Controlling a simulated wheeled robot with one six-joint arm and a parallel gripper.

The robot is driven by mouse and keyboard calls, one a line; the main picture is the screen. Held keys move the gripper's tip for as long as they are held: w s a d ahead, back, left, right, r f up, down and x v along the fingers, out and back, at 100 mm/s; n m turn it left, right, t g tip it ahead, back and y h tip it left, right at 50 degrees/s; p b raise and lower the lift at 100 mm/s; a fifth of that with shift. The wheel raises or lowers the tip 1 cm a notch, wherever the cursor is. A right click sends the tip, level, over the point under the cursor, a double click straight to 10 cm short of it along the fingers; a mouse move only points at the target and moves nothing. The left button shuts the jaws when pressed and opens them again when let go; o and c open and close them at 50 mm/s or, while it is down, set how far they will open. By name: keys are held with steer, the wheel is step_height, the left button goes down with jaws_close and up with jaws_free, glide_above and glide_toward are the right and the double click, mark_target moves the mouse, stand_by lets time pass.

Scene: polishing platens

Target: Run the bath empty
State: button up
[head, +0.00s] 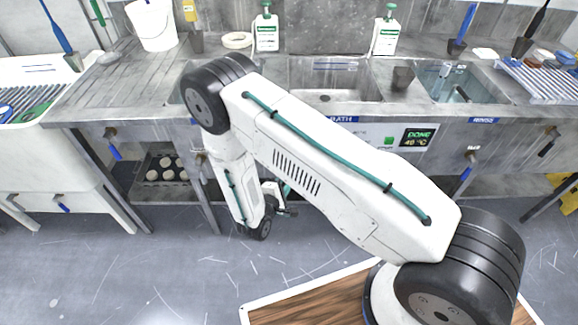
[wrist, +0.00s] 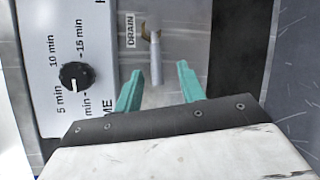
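The bath (head: 322,112) is a steel basin sunk in the counter, labelled BATH on its front edge. The display (head: 418,138) on its front panel reads DONE and 48 °C. In the wrist view a short pale lever (wrist: 156,65) on a brass-coloured fitting stands beside a DRAIN label (wrist: 131,30). My gripper (wrist: 158,84) is open, with its teal fingers on either side of the lever's lower end in the picture; I cannot tell whether they touch it. In the head view my gripper (head: 277,198) is low in front of the counter, and my arm hides the drain lever.
A timer knob (wrist: 75,76) on a white panel is left of the fingers. The rinse basin (head: 465,88) is to the right, with its blue-handled valve (head: 468,170) below. Another blue-handled valve (head: 113,148) is at the left. A tray of round pieces (head: 165,168) sits under the counter.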

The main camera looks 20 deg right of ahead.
steer(key=shift+m+t+y, duration=0.4)
steer(key=shift+m, duration=0.2)
steer(key=x, duration=0.2)
steer(key=a+x, duration=0.1)
steer(key=x, duration=0.2)
steer(key=w+x, duration=0.1)
steer(key=x, duration=0.2)
steer(key=shift+w+a+r, duration=0.1)
steer(key=shift+a+r, duration=0.05)
steer(key=shift+r, duration=0.05)
jaws_close()
